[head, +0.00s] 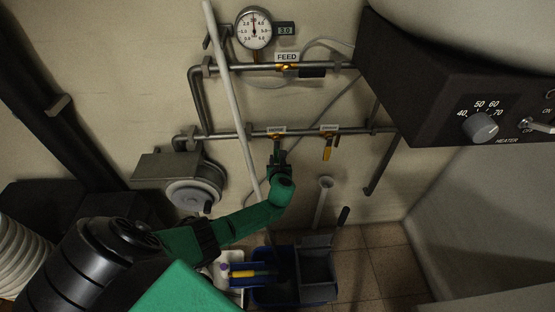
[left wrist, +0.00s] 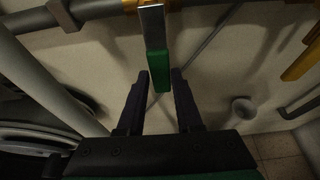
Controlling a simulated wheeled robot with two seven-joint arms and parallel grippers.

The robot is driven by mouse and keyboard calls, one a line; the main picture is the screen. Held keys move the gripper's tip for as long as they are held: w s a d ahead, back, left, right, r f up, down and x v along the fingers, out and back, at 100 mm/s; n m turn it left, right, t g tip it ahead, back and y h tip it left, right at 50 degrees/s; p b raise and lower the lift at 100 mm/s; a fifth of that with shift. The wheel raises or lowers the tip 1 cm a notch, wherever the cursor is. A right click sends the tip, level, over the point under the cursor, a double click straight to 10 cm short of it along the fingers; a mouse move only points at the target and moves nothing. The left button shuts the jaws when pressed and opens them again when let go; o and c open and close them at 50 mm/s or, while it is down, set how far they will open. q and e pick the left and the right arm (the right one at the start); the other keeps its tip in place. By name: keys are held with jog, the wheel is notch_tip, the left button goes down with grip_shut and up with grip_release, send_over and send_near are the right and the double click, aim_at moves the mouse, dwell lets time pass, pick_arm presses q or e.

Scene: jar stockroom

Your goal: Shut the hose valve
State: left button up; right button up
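The hose valve sits on the lower pipe under a label (head: 277,130) that seems to read HOSE. Its lever handle (left wrist: 157,65) is bare metal at the top with a green grip, and hangs down from the pipe, across it. My left gripper (left wrist: 161,74) is open just below the valve. Its two dark fingers point up, one on each side of the lower end of the green grip, with gaps visible on both sides. In the head view my left gripper (head: 279,153) largely hides the handle. My right gripper is not in view.
Right of it, another valve with a yellow handle (head: 327,153) hangs down. The FEED valve (head: 287,67) is on the upper pipe below a gauge (head: 254,29). A pale pole (head: 231,95) leans left of my gripper. A heater box (head: 450,85) juts out at right.

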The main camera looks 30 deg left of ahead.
pick_arm(q)
jog(key=shift+o, duration=1.2)
jog(key=shift+s, duration=0.15)
jog(key=p+v, duration=0.2)
jog(key=v, duration=1.2)
jog(key=shift+d, duration=0.2)
